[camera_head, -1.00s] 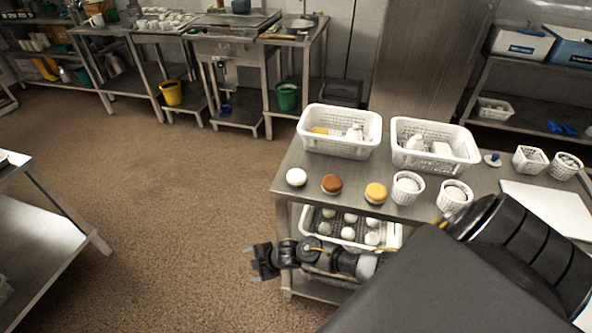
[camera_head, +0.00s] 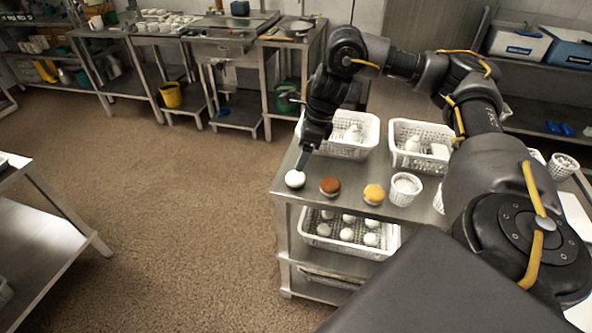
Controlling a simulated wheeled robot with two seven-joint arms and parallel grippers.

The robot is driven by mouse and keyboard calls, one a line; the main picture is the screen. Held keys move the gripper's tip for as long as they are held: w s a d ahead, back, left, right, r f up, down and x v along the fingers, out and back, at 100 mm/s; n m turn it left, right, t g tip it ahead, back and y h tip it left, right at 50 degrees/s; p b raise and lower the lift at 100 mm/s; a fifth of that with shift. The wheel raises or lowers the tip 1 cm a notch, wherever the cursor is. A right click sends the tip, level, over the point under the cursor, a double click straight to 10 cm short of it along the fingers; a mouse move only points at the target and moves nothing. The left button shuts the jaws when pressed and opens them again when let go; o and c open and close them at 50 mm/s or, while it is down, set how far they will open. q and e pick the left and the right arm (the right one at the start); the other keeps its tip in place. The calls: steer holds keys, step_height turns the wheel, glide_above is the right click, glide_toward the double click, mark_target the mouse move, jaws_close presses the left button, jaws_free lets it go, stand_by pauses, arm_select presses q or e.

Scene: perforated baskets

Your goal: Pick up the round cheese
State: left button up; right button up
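Three round items stand in a row along the near left edge of the steel table (camera_head: 420,212): a plain white one (camera_head: 295,179), one with a brown top (camera_head: 330,186) and one with a yellow top (camera_head: 373,194). I cannot tell for certain which is the round cheese. My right gripper (camera_head: 303,161) points down just above and behind the white round item. Its fingertips look close to that item, but contact is unclear. Only a narrow side of the fingers shows, so their opening is hidden. My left gripper is not in view.
Two white perforated baskets (camera_head: 359,153) (camera_head: 405,163) stand behind the row, partly covered by my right arm. A small white basket (camera_head: 404,189) is right of the yellow-topped item. A basket of round items (camera_head: 310,238) sits on the shelf below. Open floor lies left.

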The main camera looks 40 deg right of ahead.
steer(key=s+d, duration=0.1)
steer(key=b, duration=0.2)
glide_above(297, 176)
steer(key=s+d, duration=0.1)
step_height(297, 176, down, 5)
steer(key=shift+s+r, duration=0.15)
steer(key=shift+r, duration=0.05)
steer(key=shift+b+x, duration=0.5)
steer(key=shift+x, duration=2.2)
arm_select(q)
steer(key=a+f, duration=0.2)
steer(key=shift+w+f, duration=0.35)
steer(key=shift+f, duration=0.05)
arm_select(e)
steer(key=shift+d+r, duration=0.1)
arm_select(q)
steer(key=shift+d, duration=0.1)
arm_select(e)
steer(key=shift+c, duration=0.6)
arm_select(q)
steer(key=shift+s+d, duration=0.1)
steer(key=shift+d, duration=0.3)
arm_select(e)
steer(key=c, duration=1)
